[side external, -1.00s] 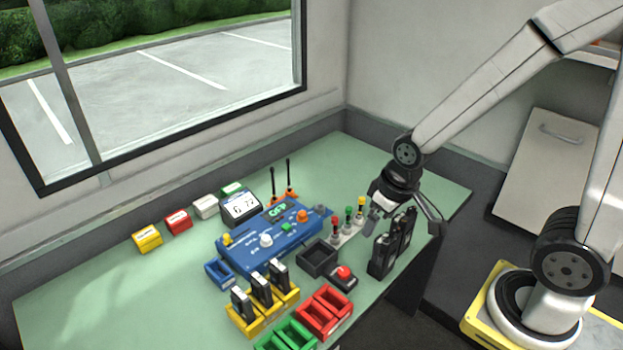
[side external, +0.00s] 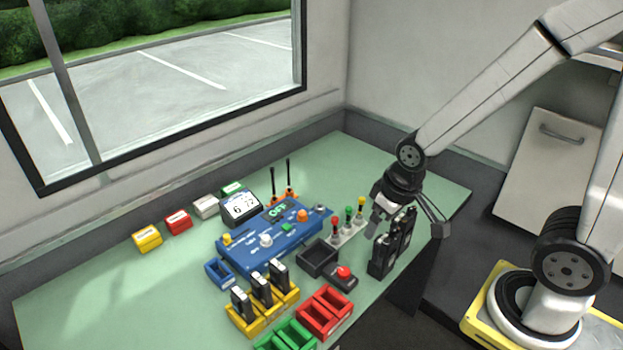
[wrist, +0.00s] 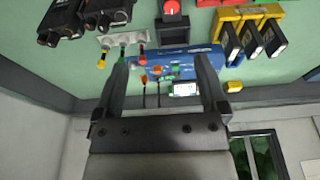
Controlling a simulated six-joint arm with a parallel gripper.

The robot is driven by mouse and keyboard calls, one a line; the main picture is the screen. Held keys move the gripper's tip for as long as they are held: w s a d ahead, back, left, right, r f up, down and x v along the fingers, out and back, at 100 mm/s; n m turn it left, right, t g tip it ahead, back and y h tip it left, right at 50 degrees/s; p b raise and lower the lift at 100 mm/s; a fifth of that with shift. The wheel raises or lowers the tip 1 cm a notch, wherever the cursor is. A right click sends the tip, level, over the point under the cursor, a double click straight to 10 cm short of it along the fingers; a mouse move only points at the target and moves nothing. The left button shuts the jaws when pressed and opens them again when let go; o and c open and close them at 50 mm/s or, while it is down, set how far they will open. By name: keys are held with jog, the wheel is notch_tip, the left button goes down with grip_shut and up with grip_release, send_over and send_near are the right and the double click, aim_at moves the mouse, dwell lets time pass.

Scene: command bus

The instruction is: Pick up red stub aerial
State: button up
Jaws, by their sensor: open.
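The red stub aerial (side external: 336,224) stands upright at the near-left end of a pale rack (side external: 346,234), beside a green-topped one (side external: 348,212) and a yellow-topped one (side external: 361,203). In the wrist view the red aerial (wrist: 141,52) shows at the top, between the finger lines and nearer the left finger. My gripper (side external: 406,222) is open and empty, to the right of the rack and above the black radios. Its fingers also show in the wrist view (wrist: 163,62). It is apart from the red aerial.
Black handheld radios (side external: 392,245) stand just below my gripper. A black open box (side external: 317,258) and a red-button box (side external: 343,276) sit in front of the rack. A blue console (side external: 265,240) lies to the left. The green table is clear at the back right.

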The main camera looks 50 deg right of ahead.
jog(key=c, duration=0.3)
dwell(0.4)
jog(key=n+g, duration=0.3)
jog(key=n, duration=1.7)
send_over(336, 219)
jog(key=shift+f, duration=4.3)
jog(key=shift+f, duration=0.1)
